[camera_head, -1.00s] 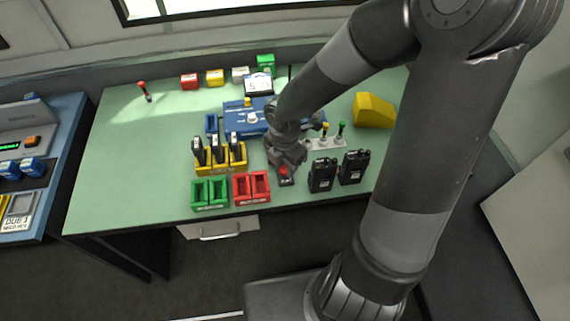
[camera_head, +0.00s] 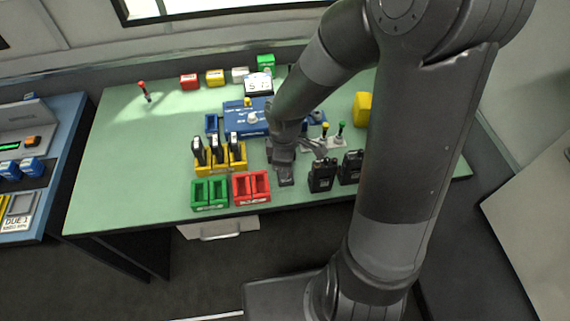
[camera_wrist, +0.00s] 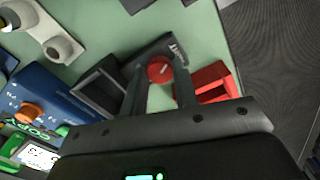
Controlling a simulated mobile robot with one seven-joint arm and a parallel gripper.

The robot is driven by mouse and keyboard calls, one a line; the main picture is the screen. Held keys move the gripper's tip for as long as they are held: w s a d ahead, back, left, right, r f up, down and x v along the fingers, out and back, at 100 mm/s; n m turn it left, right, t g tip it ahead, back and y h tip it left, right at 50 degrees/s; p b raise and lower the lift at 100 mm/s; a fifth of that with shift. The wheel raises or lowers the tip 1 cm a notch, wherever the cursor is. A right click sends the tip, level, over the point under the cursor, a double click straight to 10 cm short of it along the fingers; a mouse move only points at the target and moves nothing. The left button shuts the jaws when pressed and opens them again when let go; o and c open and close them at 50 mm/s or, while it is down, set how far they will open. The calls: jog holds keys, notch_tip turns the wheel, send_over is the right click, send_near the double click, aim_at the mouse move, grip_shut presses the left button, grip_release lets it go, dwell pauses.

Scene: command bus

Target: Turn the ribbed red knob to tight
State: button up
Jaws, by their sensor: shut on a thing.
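The red knob (camera_wrist: 159,70) shows in the wrist view as a round red cap with a pale mark on top. It sits on a small dark base (camera_wrist: 176,46) with a pale label, which is too small to read. My gripper (camera_wrist: 162,78) has one finger on each side of the knob and is shut on it. In the head view my gripper (camera_head: 283,160) is over the dark base (camera_head: 286,181) on the green bench, and it hides the knob.
A red tray (camera_head: 240,197) and green tray (camera_head: 200,204) stand left of the base. Black radios (camera_head: 322,184) stand close on its right. A blue unit (camera_head: 235,125) and a switch strip (camera_head: 338,142) lie behind. The bench's front edge (camera_head: 190,228) is near.

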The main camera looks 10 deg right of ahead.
jog(key=m, duration=0.5)
jog(key=shift+m, duration=0.3)
dwell(0.4)
jog(key=o, duration=1)
notch_tip(320, 180, up, 11)
jog(key=shift+f, duration=0.1)
dwell(0.5)
